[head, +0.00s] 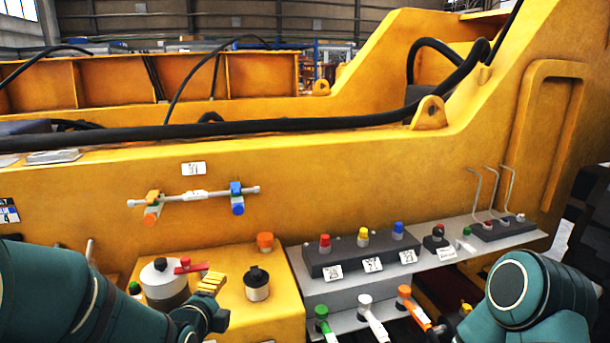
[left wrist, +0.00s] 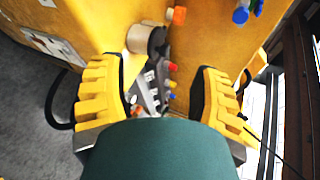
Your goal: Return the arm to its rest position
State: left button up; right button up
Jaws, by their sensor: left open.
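My left arm comes in from the lower left in the head view. Its left gripper (head: 212,282) has yellow fingers and is in front of the yellow ledge, between a grey-white cylinder (head: 165,284) and a small black-topped white jar (head: 257,284). In the left wrist view the two yellow fingers of the left gripper (left wrist: 160,72) stand wide apart with nothing held between them. My right arm shows at the lower right of the head view as a teal link; its gripper is out of view.
The large yellow casting (head: 330,175) fills the background. A grey shelf (head: 470,240) carries a dark block (head: 350,257) with red, yellow and blue knobs. Green, white and orange handles (head: 368,318) stick out below. A rod with orange and blue valves (head: 195,196) is on the casting wall.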

pick_arm(q)
jog(key=s+d+f+n+g, duration=0.1)
jog(key=s+f+n+g, duration=0.4)
jog(key=f, duration=0.5)
jog(key=s+d+f+n+g, duration=0.2)
jog(key=s+f+n, duration=0.35)
jog(key=f, duration=0.55)
jog(key=s+d+f+n+g+h, duration=0.3)
jog(key=s+f+n, duration=0.5)
jog(key=s+n, duration=0.3)
jog(key=d+g, duration=0.1)
jog(key=d, duration=0.1)
jog(key=shift+s+d+f+g, duration=0.2)
jog(key=shift+s+d+g, duration=0.05)
jog(key=shift+d+g, duration=0.1)
